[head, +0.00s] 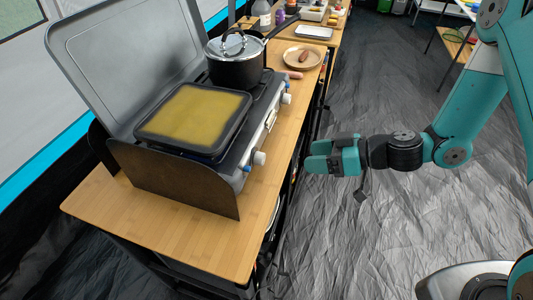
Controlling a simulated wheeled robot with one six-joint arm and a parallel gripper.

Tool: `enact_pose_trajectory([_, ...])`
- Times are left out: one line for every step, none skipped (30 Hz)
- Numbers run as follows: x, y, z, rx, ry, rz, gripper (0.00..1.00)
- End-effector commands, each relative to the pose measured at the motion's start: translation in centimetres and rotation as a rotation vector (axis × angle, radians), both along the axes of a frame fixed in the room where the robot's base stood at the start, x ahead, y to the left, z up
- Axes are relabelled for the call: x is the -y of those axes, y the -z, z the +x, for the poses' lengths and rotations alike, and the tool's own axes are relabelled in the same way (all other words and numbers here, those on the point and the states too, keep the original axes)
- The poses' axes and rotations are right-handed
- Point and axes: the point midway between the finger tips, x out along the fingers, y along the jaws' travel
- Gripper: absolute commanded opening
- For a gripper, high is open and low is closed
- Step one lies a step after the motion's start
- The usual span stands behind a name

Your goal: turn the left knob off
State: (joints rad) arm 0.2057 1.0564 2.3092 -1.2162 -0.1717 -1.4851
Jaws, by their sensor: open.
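The camp stove has a near knob (259,158) with a pale cap, low on its front panel; from the stove's front this is the left knob. A far knob (286,98) sits near the pot end of the same panel. The exact turn of either knob is too small to tell. My gripper (309,157) is open and empty. It points left toward the panel, to the right of the near knob and apart from it, over the floor just past the counter's edge.
The stove (172,187) stands on a wooden counter (120,210) with its lid raised. A griddle (195,115) with a yellow surface and a lidded pot (236,60) sit on it. A plate with a sausage (302,58) lies beyond.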

Motion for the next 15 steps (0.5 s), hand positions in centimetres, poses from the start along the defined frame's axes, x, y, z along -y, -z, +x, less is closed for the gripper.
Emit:
enact_pose_trajectory([-1.2,0.2,0.1,-0.002,-0.008,0.002,0.61])
enact_pose_trajectory([-1.9,0.4,0.3,-0.002,-0.008,0.002,0.61])
enact_pose_trajectory([-2.7,0.8,0.6,-0.001,-0.008,0.0,0.61])
enact_pose_trajectory([-3.3,1.0,0.8,-0.001,-0.008,0.0,0.61])
enact_pose_trajectory([-3.9,1.3,0.9,-0.002,-0.008,0.001,0.61])
enact_pose_trajectory([-4.7,1.6,1.3,0.001,-0.007,0.0,0.61])
enact_pose_trajectory([-5.4,1.9,1.4,-0.001,-0.008,0.0,0.61])
enact_pose_trajectory([-6.0,2.1,1.6,0.0,-0.008,0.0,0.61])
enact_pose_trajectory([-6.7,2.4,1.8,0.0,-0.007,0.001,0.61])
enact_pose_trajectory([-7.3,2.7,2.0,-0.001,-0.007,0.0,0.61])
enact_pose_trajectory([-7.8,2.9,2.2,0.0,-0.006,0.001,0.61])
enact_pose_trajectory([-8.4,3.2,2.4,0.001,-0.006,0.0,0.61])
enact_pose_trajectory([-8.9,3.4,2.5,-0.001,-0.006,0.001,0.61])
enact_pose_trajectory([-9.3,3.6,2.7,0.001,-0.006,0.0,0.61])
enact_pose_trajectory([-9.8,3.9,2.9,-0.001,-0.004,-0.001,0.61])
